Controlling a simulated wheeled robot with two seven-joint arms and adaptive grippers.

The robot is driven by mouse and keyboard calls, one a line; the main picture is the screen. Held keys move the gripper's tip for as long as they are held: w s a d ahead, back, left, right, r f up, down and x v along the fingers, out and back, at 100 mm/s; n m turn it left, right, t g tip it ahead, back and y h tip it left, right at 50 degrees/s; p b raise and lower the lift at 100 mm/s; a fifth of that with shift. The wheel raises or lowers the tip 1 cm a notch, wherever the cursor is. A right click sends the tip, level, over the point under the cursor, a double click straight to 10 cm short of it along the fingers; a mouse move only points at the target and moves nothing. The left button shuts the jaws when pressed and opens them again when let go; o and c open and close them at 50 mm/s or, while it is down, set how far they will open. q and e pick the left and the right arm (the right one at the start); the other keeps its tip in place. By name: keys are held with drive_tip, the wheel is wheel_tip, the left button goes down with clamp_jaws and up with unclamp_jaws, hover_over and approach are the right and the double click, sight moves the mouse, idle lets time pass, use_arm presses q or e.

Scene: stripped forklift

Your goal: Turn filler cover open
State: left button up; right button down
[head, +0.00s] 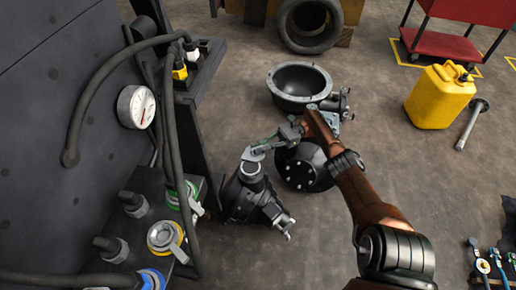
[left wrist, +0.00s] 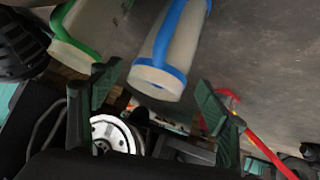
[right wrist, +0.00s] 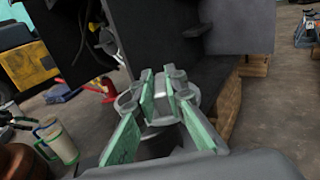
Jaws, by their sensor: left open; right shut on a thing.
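The filler cover (right wrist: 184,90) is a grey round cap with a raised grip bar, in the middle of the right wrist view. My right gripper (right wrist: 165,84) is shut on this bar, one green finger on each side. In the head view the right gripper (head: 262,147) reaches in from the right to a grey top on a black housing (head: 240,200). The fingers hide part of the cover, so its turn angle is hard to tell. My left gripper (left wrist: 155,98) is open and empty in the left wrist view; I do not make it out in the head view.
The dark forklift body with hoses and a gauge (head: 136,107) stands at left. A black bowl-like part (head: 300,84) lies behind the right gripper. A yellow jerrycan (head: 438,97) stands at right. Pale containers, one blue-banded (left wrist: 160,76), show beyond the left fingers.

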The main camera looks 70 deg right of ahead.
drive_tip(key=shift+f, duration=0.15)
idle(0.3)
drive_tip(key=c, duration=2)
unclamp_jaws()
drive_tip(key=shift+o, duration=0.2)
wheel_tip(320, 180, up, 10)
drive_tip(key=shift+r, duration=0.1)
